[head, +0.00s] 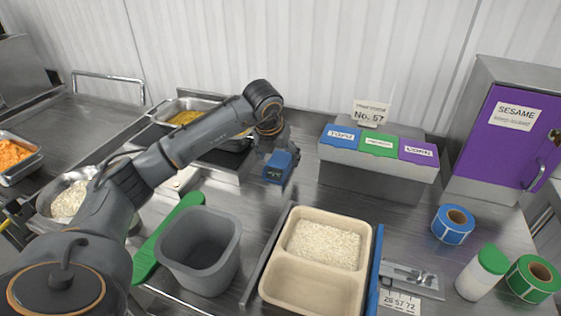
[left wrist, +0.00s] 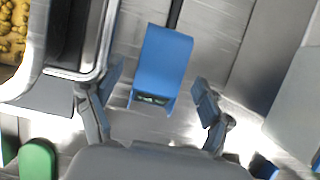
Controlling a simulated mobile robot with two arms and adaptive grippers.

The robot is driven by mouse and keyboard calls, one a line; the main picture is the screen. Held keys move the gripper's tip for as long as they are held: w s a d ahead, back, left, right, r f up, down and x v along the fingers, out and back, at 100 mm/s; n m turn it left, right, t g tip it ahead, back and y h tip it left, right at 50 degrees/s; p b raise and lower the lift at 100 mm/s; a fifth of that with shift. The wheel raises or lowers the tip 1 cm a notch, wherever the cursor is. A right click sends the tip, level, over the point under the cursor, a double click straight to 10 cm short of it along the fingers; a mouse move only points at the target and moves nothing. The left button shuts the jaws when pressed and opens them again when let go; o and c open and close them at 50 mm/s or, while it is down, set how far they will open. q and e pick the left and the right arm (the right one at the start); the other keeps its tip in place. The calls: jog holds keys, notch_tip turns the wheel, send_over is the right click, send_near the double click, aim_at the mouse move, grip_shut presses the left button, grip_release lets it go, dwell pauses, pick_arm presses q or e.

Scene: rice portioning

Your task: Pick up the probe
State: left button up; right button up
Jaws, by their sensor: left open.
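The probe is most likely the blue boxy device (head: 279,167) with a small dark panel, below the left gripper in the head view. In the left wrist view the blue device (left wrist: 162,62) lies ahead of and between the two finger pads, with visible gaps on both sides. A dark strip runs from its top edge. My left gripper (head: 277,148) is open, and its spread fingers (left wrist: 156,84) hold nothing. In the head view the wrist and fingers partly hide the device. My right gripper is not in view.
A labelled three-lid box (head: 370,185) and purple-doored cabinet (head: 512,140) are at right. Bare steel lies around the device.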

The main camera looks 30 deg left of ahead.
pick_arm(q)
jog(key=shift+w+f, duration=0.15)
jog(key=shift+f, duration=0.4)
jog(key=c, duration=1.2)
jog(key=shift+c, duration=0.2)
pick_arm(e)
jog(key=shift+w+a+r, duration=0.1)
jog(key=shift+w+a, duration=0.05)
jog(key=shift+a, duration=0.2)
pick_arm(q)
jog(key=shift+a, duration=0.15)
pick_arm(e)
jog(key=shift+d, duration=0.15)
